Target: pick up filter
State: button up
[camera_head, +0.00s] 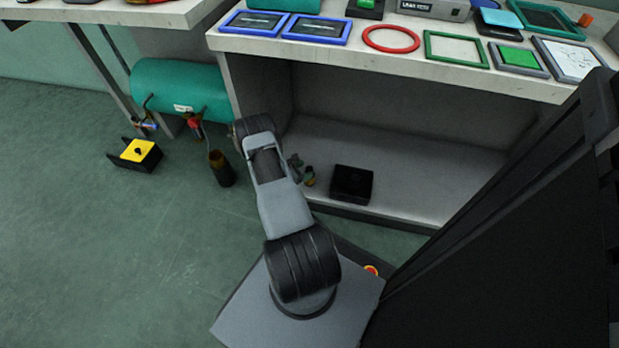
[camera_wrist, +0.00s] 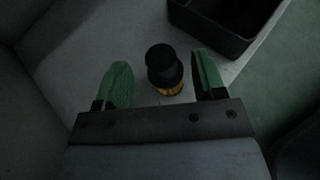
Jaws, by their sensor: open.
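A small filter with a black cap and amber body (camera_wrist: 163,68) shows in the wrist view, upright on the pale lower shelf. It lies between and slightly beyond the tips of my open gripper (camera_wrist: 160,80), whose two green fingers stand on either side with gaps.
A black open box (camera_head: 351,184) stands right of the filter on the shelf (camera_head: 430,170). The worktop (camera_head: 400,62) overhangs above.

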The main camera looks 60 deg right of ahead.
jog(key=b+x, duration=0.2)
jog(key=x, duration=0.3)
jog(key=shift+r, duration=0.1)
jog(key=c, duration=1)
